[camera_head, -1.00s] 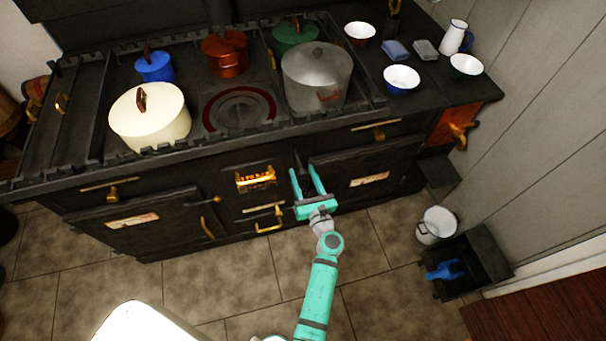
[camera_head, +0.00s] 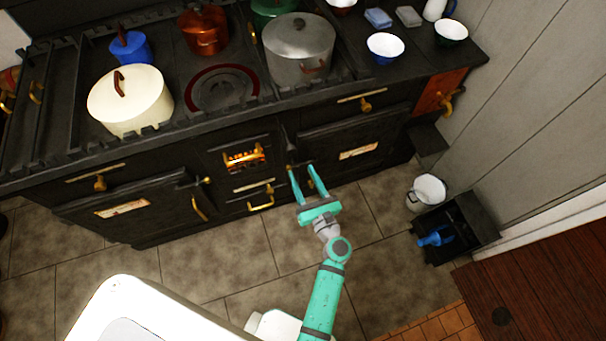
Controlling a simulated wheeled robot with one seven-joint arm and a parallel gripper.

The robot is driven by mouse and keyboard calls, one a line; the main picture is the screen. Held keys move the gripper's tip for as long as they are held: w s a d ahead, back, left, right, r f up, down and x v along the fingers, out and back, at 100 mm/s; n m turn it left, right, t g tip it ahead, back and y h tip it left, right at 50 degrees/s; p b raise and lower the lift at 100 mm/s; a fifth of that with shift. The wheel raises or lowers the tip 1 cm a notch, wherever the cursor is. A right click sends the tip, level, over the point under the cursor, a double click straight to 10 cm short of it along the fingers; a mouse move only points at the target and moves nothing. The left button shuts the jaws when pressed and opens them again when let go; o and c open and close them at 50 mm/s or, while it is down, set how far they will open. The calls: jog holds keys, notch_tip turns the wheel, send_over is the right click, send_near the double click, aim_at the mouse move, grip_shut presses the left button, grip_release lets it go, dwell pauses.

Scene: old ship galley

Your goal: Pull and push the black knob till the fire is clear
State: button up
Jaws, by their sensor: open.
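The fire (camera_head: 244,158) glows orange behind a small barred opening in the front of the black stove (camera_head: 150,192). My gripper (camera_head: 302,168) is open, in front of the stove to the right of the fire, with its fingers toward the stove front. Nothing shows held between the fingers. A small dark upright piece (camera_head: 285,138) stands out on the stove front just beyond the fingertips; I cannot tell whether it is the black knob. Black on black, no knob shows clearly, and whether the fingertips touch the stove cannot be told.
A brass handle (camera_head: 262,198) sits below the fire. The right oven door (camera_head: 335,150) is behind my gripper. A cream pot (camera_head: 130,102) and a grey pot (camera_head: 298,50) stand on top. A white bucket (camera_head: 428,190) and a black box (camera_head: 470,222) are at right. Tiled floor in front is clear.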

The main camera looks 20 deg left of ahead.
aim_at(293, 152)
jog(key=c, duration=0.4)
jog(key=d, duration=0.1)
jog(key=s+d, duration=0.1)
jog(key=shift+s+d+f+n, duration=0.1)
jog(key=shift+d+n, duration=0.3)
grip_shut()
jog(key=s+d+n, duration=0.2)
jog(key=s+d, duration=0.1)
jog(key=d, duration=0.1)
jog(key=shift+g+y, duration=0.3)
jog(key=shift+y, duration=0.1)
jog(key=x, duration=1.3)
jog(key=shift+a+f, duration=0.1)
jog(key=shift+a, duration=0.15)
jog(key=shift+w+a, duration=0.2)
jog(key=shift+w, duration=0.15)
jog(key=shift+a, duration=0.2)
